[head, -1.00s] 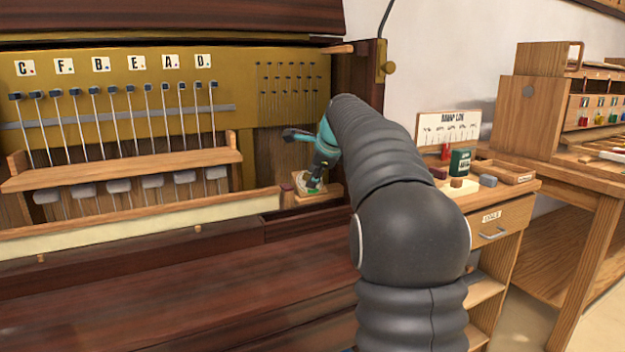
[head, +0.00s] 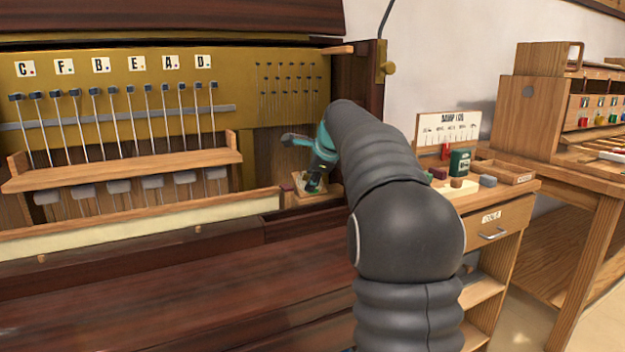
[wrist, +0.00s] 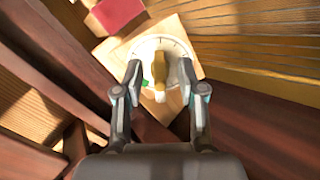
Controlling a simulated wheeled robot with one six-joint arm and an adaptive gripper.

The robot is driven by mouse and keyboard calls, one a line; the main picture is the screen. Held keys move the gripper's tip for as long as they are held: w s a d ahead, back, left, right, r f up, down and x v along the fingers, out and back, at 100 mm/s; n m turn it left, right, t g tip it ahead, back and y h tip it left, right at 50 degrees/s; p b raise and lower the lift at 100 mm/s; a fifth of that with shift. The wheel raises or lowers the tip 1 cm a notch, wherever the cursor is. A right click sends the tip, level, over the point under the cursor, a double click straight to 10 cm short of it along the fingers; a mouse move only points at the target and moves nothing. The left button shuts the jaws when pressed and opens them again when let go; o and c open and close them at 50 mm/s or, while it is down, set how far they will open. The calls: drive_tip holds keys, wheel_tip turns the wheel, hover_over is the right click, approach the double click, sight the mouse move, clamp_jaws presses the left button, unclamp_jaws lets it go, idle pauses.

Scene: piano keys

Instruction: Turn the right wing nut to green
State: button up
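The wing nut (wrist: 159,74) is a yellow-brass piece at the middle of a round pale dial (wrist: 177,45) with dark tick marks. Its long side runs roughly up and down in the wrist view. A small green mark (wrist: 146,83) shows at the dial's lower left, beside the nut. The dial sits on a light wooden block (wrist: 120,47). My gripper (wrist: 160,72) is open, with one finger on each side of the nut and visible gaps between. In the head view my gripper (head: 313,183) is over the block and mostly hides the dial.
A dark red block (wrist: 117,14) lies close beside the dial block. The piano's dark wooden case (head: 355,110) rises just right of it in the head view. A side desk (head: 515,188) with a green can (head: 459,163) stands further right.

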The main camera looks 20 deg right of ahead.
drive_tip(key=shift+s+r, duration=0.3)
drive_tip(key=shift+r, duration=0.1)
idle(0.3)
drive_tip(key=shift+p, duration=0.35)
clamp_jaws()
